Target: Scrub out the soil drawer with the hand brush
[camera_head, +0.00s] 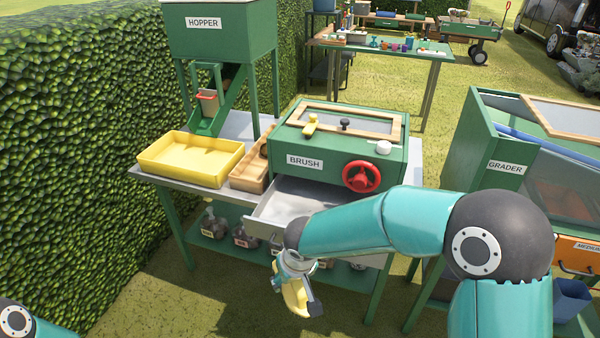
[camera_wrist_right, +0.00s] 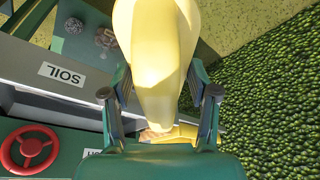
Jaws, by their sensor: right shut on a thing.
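The soil drawer (camera_head: 283,207) is a grey metal drawer pulled out from under the green box marked BRUSH (camera_head: 340,148). Its floor looks bare where it shows; my right arm covers part of it. Its front, with a SOIL label, shows in the right wrist view (camera_wrist_right: 62,75). My right gripper (camera_head: 298,289) is shut on the yellow hand brush (camera_head: 292,298), in front of the drawer and apart from it. The brush fills the middle of the right wrist view (camera_wrist_right: 158,45); I cannot make out its bristles. My left gripper is out of view.
A yellow tray (camera_head: 190,158) and a wooden tray (camera_head: 247,177) stand left of the box on the bench. A red handwheel (camera_head: 361,176) is on the box's front. Flasks (camera_head: 245,238) stand on the lower shelf. The grader (camera_head: 507,168) is at right, a hedge (camera_head: 70,130) at left.

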